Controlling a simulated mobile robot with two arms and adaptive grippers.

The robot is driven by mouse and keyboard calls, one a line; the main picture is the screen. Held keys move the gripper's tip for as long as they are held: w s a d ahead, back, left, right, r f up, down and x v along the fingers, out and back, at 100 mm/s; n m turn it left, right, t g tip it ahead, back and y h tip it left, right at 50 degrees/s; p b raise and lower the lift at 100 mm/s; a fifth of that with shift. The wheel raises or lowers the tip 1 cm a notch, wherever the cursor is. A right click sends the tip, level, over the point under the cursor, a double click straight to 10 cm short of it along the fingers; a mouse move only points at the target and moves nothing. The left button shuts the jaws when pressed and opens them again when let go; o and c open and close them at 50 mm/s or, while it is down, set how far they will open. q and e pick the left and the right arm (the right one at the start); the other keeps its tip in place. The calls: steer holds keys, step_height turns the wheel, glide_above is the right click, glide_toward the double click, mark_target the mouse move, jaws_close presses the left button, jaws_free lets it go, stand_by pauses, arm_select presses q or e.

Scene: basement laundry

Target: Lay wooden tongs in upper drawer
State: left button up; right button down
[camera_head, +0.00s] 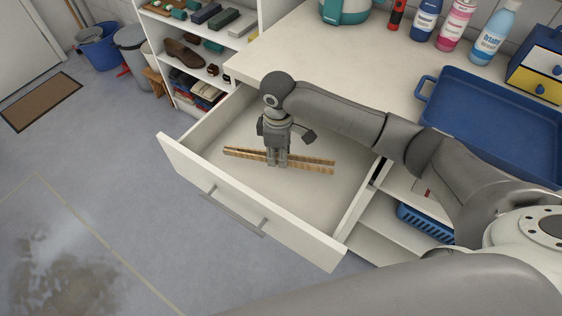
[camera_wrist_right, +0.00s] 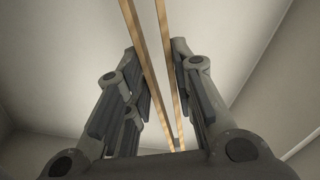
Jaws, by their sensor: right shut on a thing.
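The wooden tongs (camera_head: 308,165) lie across the inside of the open upper drawer (camera_head: 215,175), long and light brown with two arms. In the head view my right gripper (camera_head: 278,163) reaches down into the drawer and is shut on the tongs near their middle. In the right wrist view the tongs (camera_wrist_right: 150,60) run between the two fingers of the right gripper (camera_wrist_right: 155,95), with the pale drawer bottom behind. Whether the tongs touch the drawer bottom is hard to tell. My left gripper is not in view.
A blue tray (camera_head: 480,110) rests on the white counter (camera_head: 330,55). Bottles and a small drawer box (camera_head: 540,65) stand behind it. A lower shelf holds a blue basket (camera_head: 425,222). Shoes and boxes fill the shelf unit at the back. The drawer is otherwise empty.

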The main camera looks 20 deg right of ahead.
mark_target(279, 170)
step_height(279, 170, down, 4)
steer(key=shift+f, duration=0.2)
steer(key=shift+f, duration=0.15)
steer(key=c, duration=1.2)
jaws_free()
steer(key=shift+c, duration=0.2)
step_height(279, 170, up, 12)
